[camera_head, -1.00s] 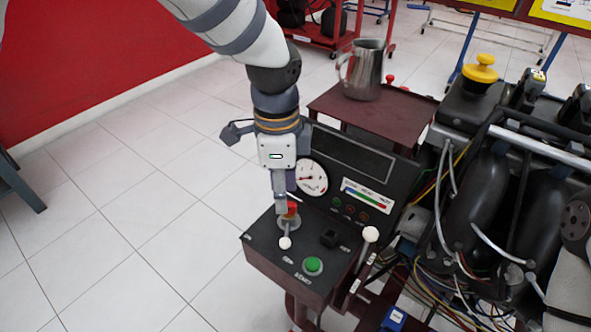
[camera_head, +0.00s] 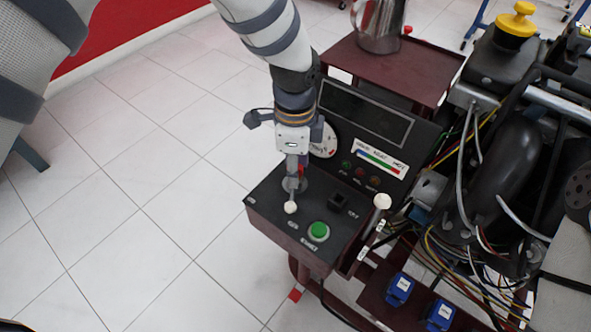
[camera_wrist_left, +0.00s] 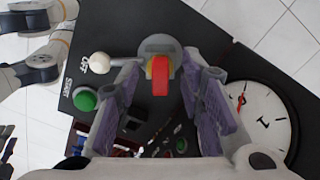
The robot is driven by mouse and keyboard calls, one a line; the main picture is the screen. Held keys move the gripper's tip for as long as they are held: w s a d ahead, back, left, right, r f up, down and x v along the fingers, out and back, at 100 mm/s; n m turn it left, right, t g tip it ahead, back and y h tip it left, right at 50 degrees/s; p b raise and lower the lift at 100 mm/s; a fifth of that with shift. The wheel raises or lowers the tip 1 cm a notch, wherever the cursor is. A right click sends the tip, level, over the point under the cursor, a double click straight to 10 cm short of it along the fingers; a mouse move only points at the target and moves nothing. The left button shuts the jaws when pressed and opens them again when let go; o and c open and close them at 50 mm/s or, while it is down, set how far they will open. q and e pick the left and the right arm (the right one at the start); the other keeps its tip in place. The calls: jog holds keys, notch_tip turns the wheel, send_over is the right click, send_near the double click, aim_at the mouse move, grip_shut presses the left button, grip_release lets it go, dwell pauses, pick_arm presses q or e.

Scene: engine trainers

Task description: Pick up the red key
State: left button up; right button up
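The red key (camera_wrist_left: 160,82), with yellow at its sides, stands at a round grey mount (camera_wrist_left: 158,45) on the black control panel in the left wrist view. In the head view only a small red part of the key (camera_head: 301,171) shows beside my fingers. My left gripper (camera_wrist_left: 163,68) points down at the panel, with one finger on each side of the key. The fingers look apart, with narrow gaps beside the key. It also shows in the head view (camera_head: 294,180). My right gripper is not in view.
Close to the key are a white ball-topped lever (camera_head: 291,207), a green button (camera_head: 318,232) and a round gauge (camera_wrist_left: 262,122). A second white-knobbed lever (camera_head: 382,202) stands at the panel's right. A metal jug (camera_head: 378,25) sits on the shelf behind. Engine parts and cables fill the right.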

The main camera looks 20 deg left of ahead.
pick_arm(q)
jog(key=shift+r, duration=0.1)
grip_shut()
